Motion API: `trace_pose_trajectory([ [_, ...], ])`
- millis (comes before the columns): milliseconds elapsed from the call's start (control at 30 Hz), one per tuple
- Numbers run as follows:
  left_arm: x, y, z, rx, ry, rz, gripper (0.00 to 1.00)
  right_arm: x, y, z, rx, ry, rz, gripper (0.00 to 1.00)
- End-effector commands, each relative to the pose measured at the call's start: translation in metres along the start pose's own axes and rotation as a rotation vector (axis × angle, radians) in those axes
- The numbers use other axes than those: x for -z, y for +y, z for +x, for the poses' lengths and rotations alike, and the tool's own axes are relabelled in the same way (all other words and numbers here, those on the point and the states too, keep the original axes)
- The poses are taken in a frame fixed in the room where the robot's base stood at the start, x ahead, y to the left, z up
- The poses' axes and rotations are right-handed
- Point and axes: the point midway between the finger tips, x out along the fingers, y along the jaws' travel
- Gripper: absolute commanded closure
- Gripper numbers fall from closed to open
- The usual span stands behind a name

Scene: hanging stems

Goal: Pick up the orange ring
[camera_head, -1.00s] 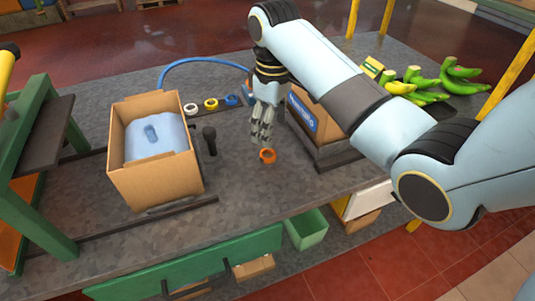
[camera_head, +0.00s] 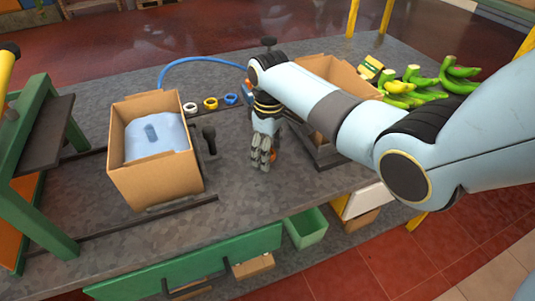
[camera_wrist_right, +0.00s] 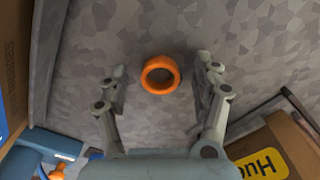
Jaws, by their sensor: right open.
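The orange ring (camera_wrist_right: 161,75) lies on the grey speckled tabletop, seen in the right wrist view between my fingertips and a little beyond them. In the right wrist view the gripper (camera_wrist_right: 161,80) is open, one finger on each side of the ring, with gaps on both sides. I cannot tell how high the fingertips are above the table. My left gripper is not in view.
White (camera_head: 190,108), yellow (camera_head: 210,104) and blue (camera_head: 231,99) rings stand in a row behind. A cardboard box (camera_head: 155,180) with a blue bag is on the left. Another box (camera_head: 335,75) stands close to my right arm. Green bananas (camera_head: 415,85) lie at the right. The table front is clear.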

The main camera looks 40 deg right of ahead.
Motion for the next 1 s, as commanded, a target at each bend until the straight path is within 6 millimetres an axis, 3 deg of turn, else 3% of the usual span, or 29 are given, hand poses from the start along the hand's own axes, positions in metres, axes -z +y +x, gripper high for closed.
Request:
trace_pose_trajectory([
  [200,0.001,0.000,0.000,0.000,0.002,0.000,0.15,0.000,0.000,0.000,0.000,0.001,0.000,0.37],
  [500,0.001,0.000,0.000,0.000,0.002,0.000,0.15,0.000,0.000,0.000,0.000,0.001,0.000,0.75],
  [833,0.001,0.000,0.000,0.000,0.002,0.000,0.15,0.001,0.000,-0.002,-0.001,0.001,0.000,0.79],
  [1000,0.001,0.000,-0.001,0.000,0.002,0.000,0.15,0.001,0.001,-0.018,-0.002,0.003,0.000,0.79],
])
